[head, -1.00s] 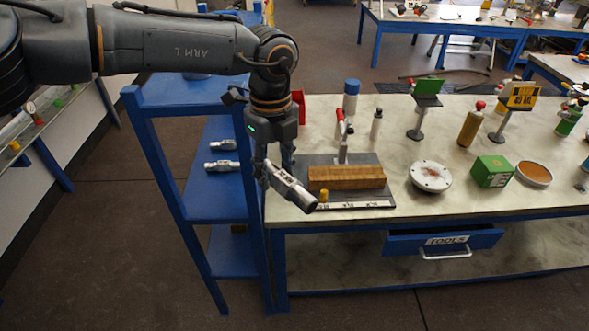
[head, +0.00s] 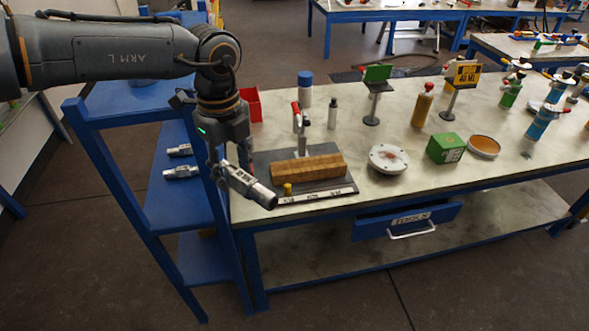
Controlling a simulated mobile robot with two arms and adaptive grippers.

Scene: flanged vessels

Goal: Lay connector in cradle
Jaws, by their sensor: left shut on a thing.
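My left gripper (head: 224,168) hangs at the left end of the workbench, its fingers shut on a grey metal connector (head: 250,188). The connector is tilted, its near end down to the right, and seems to be held above the bench's front left edge. A wooden block (head: 308,168), which may be the cradle, lies on a dark base plate (head: 262,158) to the right of the connector. The connector looks apart from the block. A red-handled clamp (head: 298,118) stands behind the block. My right gripper is out of view.
Two similar connectors (head: 181,172) lie on the blue shelf rack at left. A white flanged disc (head: 388,158), a green box (head: 446,148) and an orange-topped dish (head: 484,146) stand right of the plate. Bottles and a red bin (head: 247,106) stand behind.

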